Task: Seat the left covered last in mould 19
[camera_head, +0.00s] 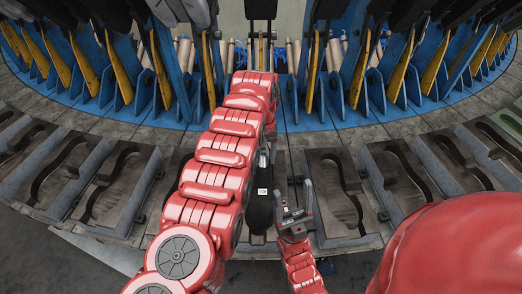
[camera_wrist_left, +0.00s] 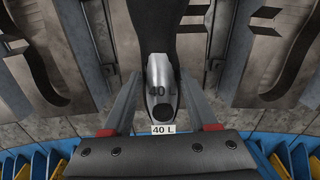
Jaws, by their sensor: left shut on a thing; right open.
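The covered last has a black upper (camera_head: 260,212) and a grey metal block (camera_wrist_left: 160,88) marked 40, with a white 40 L tag (camera_wrist_left: 163,128). My left gripper (camera_wrist_left: 160,98) is shut on the metal block, one finger on each side. In the head view, my red left arm covers part of the last and most of that gripper. The last hangs over the mould row at front centre; I cannot tell whether it touches the mould under it. My right gripper (camera_head: 293,212) is open and empty, just right of the last. No mould number is readable, so I cannot pick out mould 19.
Grey moulds with sole-shaped cavities stand in a curved row, left (camera_head: 120,190) and right (camera_head: 338,188) of the last. Behind them is a grey ring floor, then a blue carousel frame (camera_head: 360,108) with yellow bars. Dark lasts or arms hang above it.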

